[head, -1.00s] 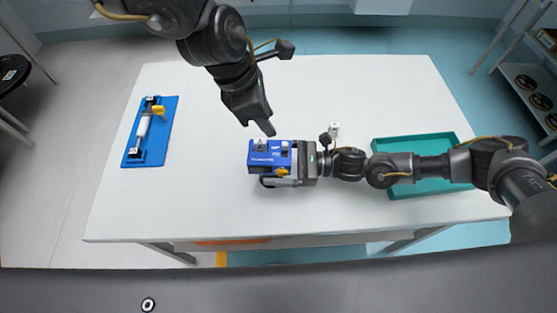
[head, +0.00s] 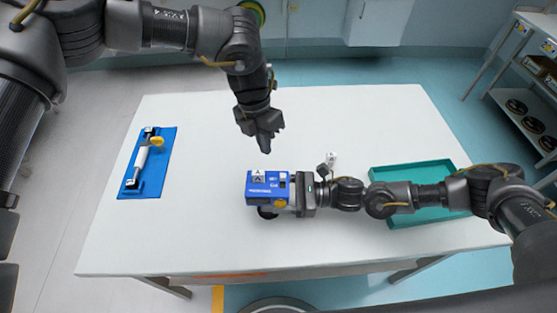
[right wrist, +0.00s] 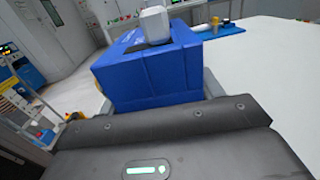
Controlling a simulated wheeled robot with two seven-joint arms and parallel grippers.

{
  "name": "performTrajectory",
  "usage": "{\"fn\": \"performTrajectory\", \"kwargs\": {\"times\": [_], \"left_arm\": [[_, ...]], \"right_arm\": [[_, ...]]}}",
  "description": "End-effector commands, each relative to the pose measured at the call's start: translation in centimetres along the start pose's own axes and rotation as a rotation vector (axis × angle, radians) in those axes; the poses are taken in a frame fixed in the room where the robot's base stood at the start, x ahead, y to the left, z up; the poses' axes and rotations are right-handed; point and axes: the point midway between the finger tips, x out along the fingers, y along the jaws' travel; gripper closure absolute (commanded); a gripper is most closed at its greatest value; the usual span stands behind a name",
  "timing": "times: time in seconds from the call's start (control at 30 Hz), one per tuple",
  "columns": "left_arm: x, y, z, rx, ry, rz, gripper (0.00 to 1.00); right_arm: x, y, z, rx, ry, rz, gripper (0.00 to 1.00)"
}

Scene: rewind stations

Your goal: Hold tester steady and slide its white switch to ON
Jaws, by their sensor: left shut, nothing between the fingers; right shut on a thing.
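The tester is a blue box (head: 267,188) with white lettering and a yellow round part, near the middle of the white table. My right gripper (head: 303,192) is shut on its right side. In the right wrist view the blue box (right wrist: 150,75) fills the space beyond the gripper, with a white block (right wrist: 155,24) standing on its top; I cannot tell whether this is the switch, nor its setting. A white patch with a dark mark shows on top in the head view. My left gripper (head: 265,147) is shut and empty, just behind and above the tester, apart from it.
A blue mat (head: 153,180) with a white and yellow cylinder-like device lies at the table's left. A teal tray (head: 378,172) is at the right, under my right arm. A small white item (head: 332,158) stands behind my right wrist. The table's front left is clear.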

Motion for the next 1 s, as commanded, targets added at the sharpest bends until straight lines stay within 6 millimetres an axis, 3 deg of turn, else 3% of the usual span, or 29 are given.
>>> {"fn": "performTrajectory", "kwargs": {"times": [0.2, 0.5, 0.7, 1.0], "left_arm": [[-0.9, 2.8, 2.6, -0.776, 0.139, -0.058, 1.0], [-5.4, 3.5, 4.3, -1.65, 0.353, -0.141, 1.0], [-6.9, 2.2, 3.9, -1.941, 0.511, -0.134, 1.0], [-7.1, 1.8, 3.8, -2.052, 0.557, -0.108, 1.0]], "right_arm": [[0.0, -0.1, -0.1, 0.0, 0.002, -0.001, 0.67], [0.0, 0.0, -0.1, 0.0, 0.002, -0.001, 0.67], [0.0, 0.0, -0.1, 0.0, 0.002, -0.001, 0.67], [0.0, 0.0, -0.1, 0.001, 0.002, 0.0, 0.67]]}}
